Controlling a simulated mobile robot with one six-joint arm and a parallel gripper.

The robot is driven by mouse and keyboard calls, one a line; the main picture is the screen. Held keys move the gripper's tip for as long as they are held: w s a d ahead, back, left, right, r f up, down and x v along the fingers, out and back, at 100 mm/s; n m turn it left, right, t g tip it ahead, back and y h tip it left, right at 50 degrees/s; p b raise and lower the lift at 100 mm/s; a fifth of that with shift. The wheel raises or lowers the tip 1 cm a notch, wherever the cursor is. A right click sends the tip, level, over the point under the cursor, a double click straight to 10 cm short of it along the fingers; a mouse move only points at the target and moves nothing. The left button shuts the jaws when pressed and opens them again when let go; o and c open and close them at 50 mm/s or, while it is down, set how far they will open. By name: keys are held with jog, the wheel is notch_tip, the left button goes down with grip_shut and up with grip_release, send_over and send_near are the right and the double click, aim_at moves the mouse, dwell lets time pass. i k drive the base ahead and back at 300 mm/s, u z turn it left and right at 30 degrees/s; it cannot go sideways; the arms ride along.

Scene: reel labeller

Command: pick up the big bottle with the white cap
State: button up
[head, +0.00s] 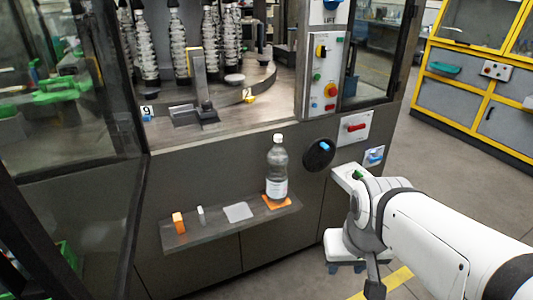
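The big bottle (277,168) is clear grey with a white cap and a pale label. It stands upright on an orange pad (285,203), near the right end of a narrow grey shelf (215,228) on the machine's front. My gripper (374,288) seems to be the dark part at the end of my white arm, low in the head view, right of and below the bottle. It is apart from the bottle. Its fingers are not clear enough to tell open from shut.
On the shelf are an orange block (178,222), a small pale item (201,215) and a light grey square (238,211). A black knob (319,154) and a red-handled switch (354,127) are right of the bottle. An open glass door (75,90) stands left.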

aim_at(278, 158)
jog(key=u, duration=0.2)
jog(key=i, duration=1)
jog(key=u, duration=0.05)
